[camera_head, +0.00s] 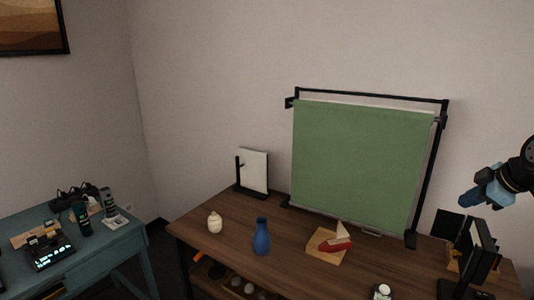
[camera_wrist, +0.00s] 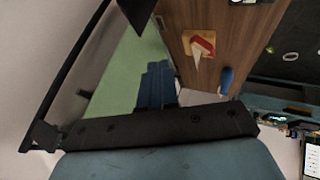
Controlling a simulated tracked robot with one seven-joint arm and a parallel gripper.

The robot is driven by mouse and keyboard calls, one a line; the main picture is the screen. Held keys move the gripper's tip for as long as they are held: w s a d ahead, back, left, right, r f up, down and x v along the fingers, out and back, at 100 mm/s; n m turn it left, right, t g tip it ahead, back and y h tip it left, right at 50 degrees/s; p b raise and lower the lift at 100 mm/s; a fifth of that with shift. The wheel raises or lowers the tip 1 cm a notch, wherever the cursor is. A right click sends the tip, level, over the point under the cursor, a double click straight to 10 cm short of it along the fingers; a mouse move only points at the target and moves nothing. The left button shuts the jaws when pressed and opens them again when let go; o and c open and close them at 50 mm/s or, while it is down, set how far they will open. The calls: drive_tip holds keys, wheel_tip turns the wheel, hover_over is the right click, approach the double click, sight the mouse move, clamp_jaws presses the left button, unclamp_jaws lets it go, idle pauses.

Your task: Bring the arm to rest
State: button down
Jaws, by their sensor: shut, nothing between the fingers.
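My gripper (camera_head: 470,198) is at the right side of the head view, raised above the right part of the brown wooden table (camera_head: 290,258). Its fingers are shut and empty, pointing left and slightly down. In the wrist view the blue fingers (camera_wrist: 156,86) are together in front of the green screen, with no object between them. The gripper is apart from the things on the table. The rest of my arm runs out of the head view on the right.
A green backdrop on a black frame (camera_head: 360,165) stands at the table's back. A blue vase (camera_head: 262,237), a cream jar (camera_head: 214,222), a toy boat on a wooden block (camera_head: 326,247) and a small framed panel (camera_head: 253,170) stand on the table. A black monitor (camera_head: 478,250) is below my gripper. A teal desk (camera_head: 95,255) is left.

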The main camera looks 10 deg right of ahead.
drive_tip(key=a+r+m, duration=0.2)
drive_tip(key=a+r, duration=0.2)
drive_tip(key=a, duration=0.5)
drive_tip(key=a+r+m, duration=0.2)
drive_tip(key=a+r, duration=0.1)
drive_tip(key=a, duration=0.6)
drive_tip(key=a+r+m, duration=0.1)
drive_tip(key=a+r, duration=0.3)
drive_tip(key=a, duration=0.5)
drive_tip(key=a+f+m+g, duration=0.2)
drive_tip(key=a+f+m, duration=0.1)
drive_tip(key=a, duration=0.8)
drive_tip(key=shift+s+f+m, duration=0.3)
drive_tip(key=shift+s, duration=0.15)
drive_tip(key=shift+d, duration=0.1)
